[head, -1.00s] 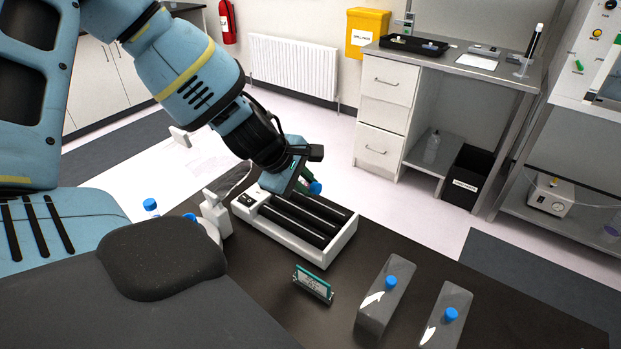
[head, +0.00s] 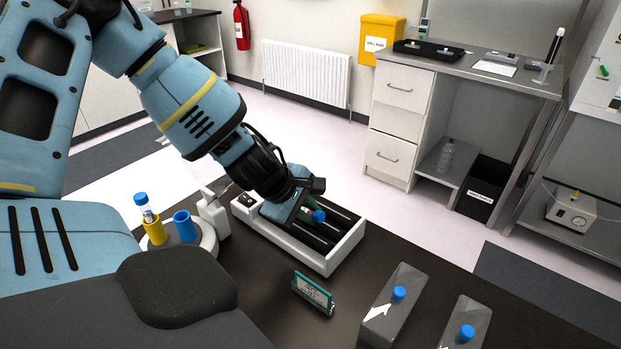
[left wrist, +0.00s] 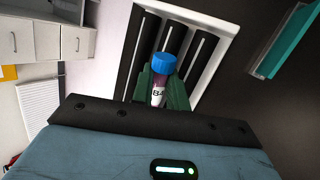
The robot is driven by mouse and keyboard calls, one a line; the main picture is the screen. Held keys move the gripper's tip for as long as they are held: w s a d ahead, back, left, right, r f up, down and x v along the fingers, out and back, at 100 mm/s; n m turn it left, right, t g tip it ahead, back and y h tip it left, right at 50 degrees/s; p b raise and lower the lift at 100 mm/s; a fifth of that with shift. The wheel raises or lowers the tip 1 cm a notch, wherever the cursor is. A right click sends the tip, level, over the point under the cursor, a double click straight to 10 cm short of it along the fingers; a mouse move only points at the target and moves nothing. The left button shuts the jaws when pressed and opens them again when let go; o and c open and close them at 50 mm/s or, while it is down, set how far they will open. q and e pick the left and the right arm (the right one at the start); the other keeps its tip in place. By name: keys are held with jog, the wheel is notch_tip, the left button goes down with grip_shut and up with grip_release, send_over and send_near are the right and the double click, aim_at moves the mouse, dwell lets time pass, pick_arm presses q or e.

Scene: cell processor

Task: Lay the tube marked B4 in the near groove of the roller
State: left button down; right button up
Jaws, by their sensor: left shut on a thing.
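My left gripper (head: 305,209) is shut on the tube marked B4, whose blue cap (head: 318,215) shows in the head view. In the left wrist view the tube (left wrist: 158,92) has a blue cap, a white label reading B4 and dark reddish contents, between green fingers (left wrist: 162,94). The roller (head: 293,250) is a white tray with several long black rollers. The gripper and tube are over the rollers; I cannot tell whether the tube touches them. The gripper hides part of the rollers. My right gripper is not in view.
A small display (head: 312,291) stands in front of the roller. Two grey blocks with blue caps (head: 393,308) (head: 463,333) stand at the front right. A round white holder (head: 209,240) with yellow and blue cups is left of the roller.

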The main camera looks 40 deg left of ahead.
pick_arm(q)
jog(key=c, duration=1.3)
grip_release()
jog(key=p+v, duration=0.1)
jog(key=v, duration=0.6)
jog(key=shift+s+r+p, duration=0.2)
jog(key=shift+r+p, duration=0.15)
jog(key=shift+p, duration=0.05)
